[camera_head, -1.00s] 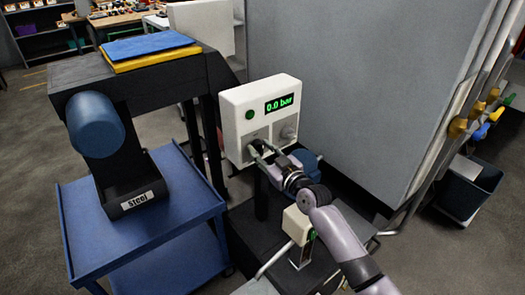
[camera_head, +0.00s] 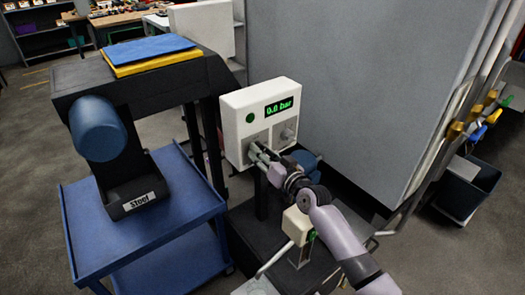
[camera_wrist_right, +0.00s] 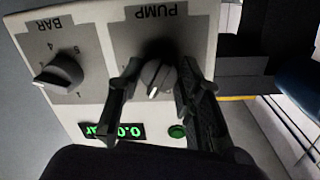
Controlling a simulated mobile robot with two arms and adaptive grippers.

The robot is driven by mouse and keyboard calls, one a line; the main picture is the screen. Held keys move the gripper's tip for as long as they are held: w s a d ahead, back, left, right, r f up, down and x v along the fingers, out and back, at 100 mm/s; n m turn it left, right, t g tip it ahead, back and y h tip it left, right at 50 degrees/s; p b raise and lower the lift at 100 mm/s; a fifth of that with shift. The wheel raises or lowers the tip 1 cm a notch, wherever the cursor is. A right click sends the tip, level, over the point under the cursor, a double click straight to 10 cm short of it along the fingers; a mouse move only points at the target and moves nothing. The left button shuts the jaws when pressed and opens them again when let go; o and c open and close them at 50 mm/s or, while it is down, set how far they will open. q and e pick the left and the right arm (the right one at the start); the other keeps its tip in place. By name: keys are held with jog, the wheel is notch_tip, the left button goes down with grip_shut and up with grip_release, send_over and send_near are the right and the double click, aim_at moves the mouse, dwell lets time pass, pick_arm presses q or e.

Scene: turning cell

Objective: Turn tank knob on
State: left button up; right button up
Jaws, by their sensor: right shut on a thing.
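A white control box (camera_head: 232,101) stands at the middle, with a green display (camera_head: 279,106) reading about 0.0 bar. It has two knobs; I see no label that reads tank. The PUMP knob (camera_wrist_right: 157,77) is between the fingers of my right gripper (camera_wrist_right: 158,90), which is shut on it. In the head view my right gripper (camera_head: 256,152) reaches the box's lower left panel and hides that knob. The other knob, labelled BAR with numbers (camera_wrist_right: 58,74), is free and also shows in the head view (camera_head: 287,134). My left gripper is not in view.
A blue cart (camera_head: 175,235) with a black bin marked Steel (camera_head: 135,203) is at left. A black stand (camera_head: 75,80) carries blue and yellow mats. A large grey cabinet (camera_head: 360,80) rises behind the box. A dark bin (camera_head: 465,190) is at right.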

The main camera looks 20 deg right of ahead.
jog(key=m, duration=0.5)
jog(key=m+p, duration=0.1)
jog(key=m, duration=0.5)
jog(key=shift+d+g+y, duration=0.1)
jog(key=shift+g+y, duration=0.2)
jog(key=shift+m, duration=0.4)
jog(key=o, duration=1.2)
jog(key=shift+c, duration=0.2)
jog(key=v, duration=1.2)
